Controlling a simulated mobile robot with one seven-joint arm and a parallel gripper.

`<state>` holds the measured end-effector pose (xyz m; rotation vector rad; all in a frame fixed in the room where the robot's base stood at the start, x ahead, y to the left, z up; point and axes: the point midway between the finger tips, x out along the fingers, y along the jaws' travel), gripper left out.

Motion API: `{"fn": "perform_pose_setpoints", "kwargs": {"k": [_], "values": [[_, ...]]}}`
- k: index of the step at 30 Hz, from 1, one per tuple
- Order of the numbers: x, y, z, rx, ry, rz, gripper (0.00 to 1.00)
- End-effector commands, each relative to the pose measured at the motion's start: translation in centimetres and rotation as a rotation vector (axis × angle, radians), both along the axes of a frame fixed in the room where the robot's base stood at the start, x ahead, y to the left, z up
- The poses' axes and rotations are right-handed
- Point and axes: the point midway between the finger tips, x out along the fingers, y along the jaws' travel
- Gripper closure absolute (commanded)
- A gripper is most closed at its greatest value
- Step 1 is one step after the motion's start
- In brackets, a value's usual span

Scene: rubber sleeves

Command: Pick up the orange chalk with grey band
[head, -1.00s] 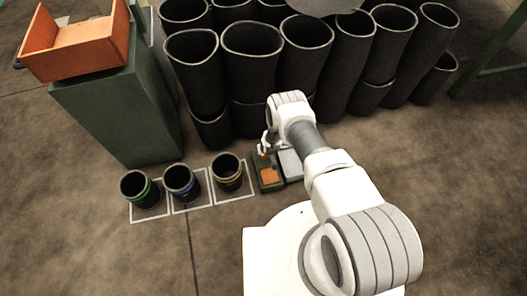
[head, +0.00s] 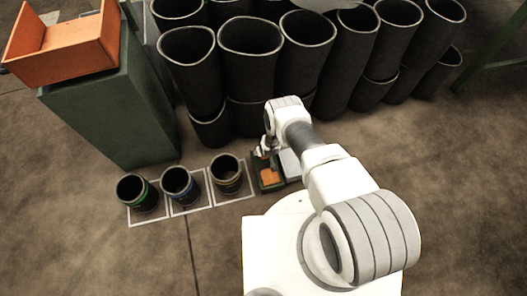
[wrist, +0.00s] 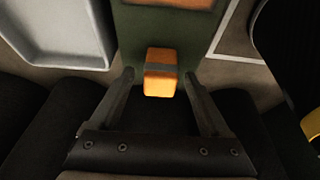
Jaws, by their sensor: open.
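The orange chalk with a grey band (wrist: 160,83) shows in the wrist view as a small block on a dark green surface (wrist: 133,29). My gripper (wrist: 159,75) is open, with one finger on each side of the chalk and a gap to both. In the head view my gripper (head: 263,151) is low over the far end of the small green tray (head: 257,184). I cannot make out the chalk clearly there, as the gripper covers that spot.
An orange pad (head: 269,175) lies in the green tray. A grey tray (wrist: 62,52) sits beside it. Three black sleeves with coloured bands (head: 137,194) stand in white squares to the left. Tall black sleeves (head: 249,60) crowd behind. An orange open box (head: 65,50) sits on a green block.

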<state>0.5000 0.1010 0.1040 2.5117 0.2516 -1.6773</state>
Motion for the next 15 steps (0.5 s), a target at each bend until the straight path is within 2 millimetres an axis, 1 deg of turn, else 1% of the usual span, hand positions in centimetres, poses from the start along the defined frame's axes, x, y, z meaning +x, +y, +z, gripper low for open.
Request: {"fn": "perform_pose_setpoints", "kwargs": {"k": [5, 6, 8, 9, 14, 15], "values": [[-0.02, 0.00, 0.00, 0.000, 0.000, 0.000, 0.20], [-0.02, 0.00, 0.00, 0.000, 0.000, 0.000, 0.24], [-0.02, 0.00, 0.00, 0.000, 0.000, 0.000, 0.34], [-0.02, 0.00, 0.00, 0.000, 0.000, 0.000, 0.42], [-0.02, 0.00, 0.00, 0.000, 0.001, 0.000, 0.70], [-0.02, 0.00, 0.00, 0.000, 0.001, 0.000, 0.78]]}}
